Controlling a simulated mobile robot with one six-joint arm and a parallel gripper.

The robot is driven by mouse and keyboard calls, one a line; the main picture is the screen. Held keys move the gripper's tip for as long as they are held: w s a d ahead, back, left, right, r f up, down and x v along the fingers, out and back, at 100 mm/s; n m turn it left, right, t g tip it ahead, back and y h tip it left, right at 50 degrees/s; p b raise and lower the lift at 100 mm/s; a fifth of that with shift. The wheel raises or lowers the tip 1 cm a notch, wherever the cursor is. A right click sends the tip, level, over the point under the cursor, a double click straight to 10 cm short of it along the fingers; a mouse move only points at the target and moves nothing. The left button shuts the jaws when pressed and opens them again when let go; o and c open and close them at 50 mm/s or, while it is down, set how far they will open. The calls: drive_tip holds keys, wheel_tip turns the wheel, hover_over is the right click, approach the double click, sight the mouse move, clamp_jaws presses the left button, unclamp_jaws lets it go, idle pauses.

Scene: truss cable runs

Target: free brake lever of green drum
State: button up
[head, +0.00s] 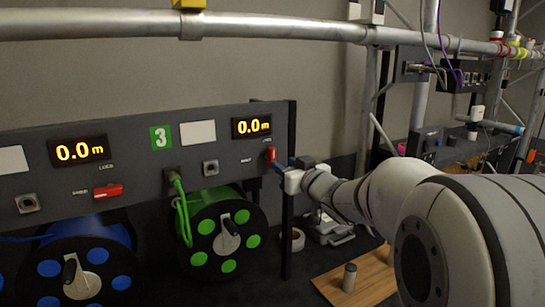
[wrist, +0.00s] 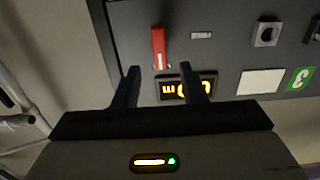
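The green drum (head: 203,228) hangs below the dark panel, with a green cable running up from it. Its red brake lever (head: 270,154) is at the panel's right end, beside the 0.0 m display (head: 251,127). The lever (wrist: 158,47) also shows in the wrist view, standing lengthwise up the picture. My gripper (head: 287,172) is close to the lever, at its right in the head view. In the wrist view my gripper (wrist: 160,70) is open, and the lever lies just beyond the gap between the fingertips. I see no contact.
The blue drum (head: 90,240) at the left has its own red lever (head: 108,191), lying level. A dark upright post (head: 289,220) stands right of the green drum. A wooden board (head: 350,270) and roll of tape (head: 292,240) lie below.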

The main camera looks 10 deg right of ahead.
sight(274, 157)
drive_tip(key=p+x, duration=0.1)
drive_tip(key=x, duration=0.4)
drive_tip(key=shift+w+a, duration=0.1)
drive_tip(key=shift+w, duration=0.1)
drive_tip(key=shift+c, duration=0.6)
clamp_jaws()
